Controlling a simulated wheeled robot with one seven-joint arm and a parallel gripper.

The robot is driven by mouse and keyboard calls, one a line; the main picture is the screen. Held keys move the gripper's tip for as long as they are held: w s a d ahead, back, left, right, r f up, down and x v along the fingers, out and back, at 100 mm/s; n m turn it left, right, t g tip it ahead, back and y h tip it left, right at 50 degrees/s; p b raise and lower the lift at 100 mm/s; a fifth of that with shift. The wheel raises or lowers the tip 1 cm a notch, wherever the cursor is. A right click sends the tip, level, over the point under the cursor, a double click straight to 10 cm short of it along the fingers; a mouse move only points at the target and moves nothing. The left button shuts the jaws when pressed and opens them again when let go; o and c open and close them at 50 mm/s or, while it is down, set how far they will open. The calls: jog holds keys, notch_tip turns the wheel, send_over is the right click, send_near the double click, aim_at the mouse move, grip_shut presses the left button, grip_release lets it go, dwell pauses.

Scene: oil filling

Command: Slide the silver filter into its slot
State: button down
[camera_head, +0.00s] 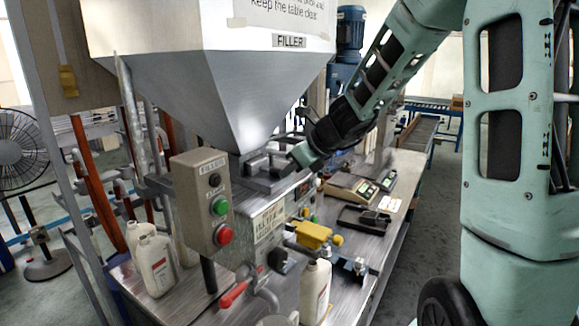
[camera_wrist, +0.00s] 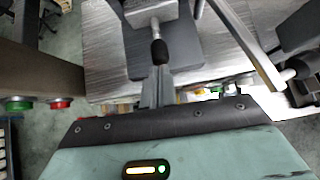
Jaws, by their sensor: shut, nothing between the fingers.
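The silver filter appears to be the grey flat plate (camera_head: 268,180) under the hopper outlet, on top of the filling machine. In the wrist view, a grey plate (camera_wrist: 187,50) carries a thin rod ending in a dark knob (camera_wrist: 158,52). My gripper (camera_head: 296,156) is at the right side of this plate in the head view, shut and holding nothing. In the wrist view its closed fingers (camera_wrist: 156,88) point at the knob, very close to it; I cannot tell whether they touch. The slot edges are hard to make out, and how deep the plate sits is unclear.
The large hopper (camera_head: 240,95) hangs directly above. A button box (camera_head: 203,200) stands to the left. White bottles (camera_head: 155,265), a yellow part (camera_head: 310,234) and a red-handled valve (camera_head: 235,294) are around the machine. Scales (camera_head: 352,187) lie on the bench to the right.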

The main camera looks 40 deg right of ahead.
aim_at(276, 169)
jog(key=shift+w, duration=0.1)
jog(key=w, duration=0.1)
jog(key=w+a, duration=0.1)
jog(key=w, duration=0.1)
jog(key=shift+a+p, duration=0.1)
jog(key=shift+p, duration=0.2)
dwell(0.4)
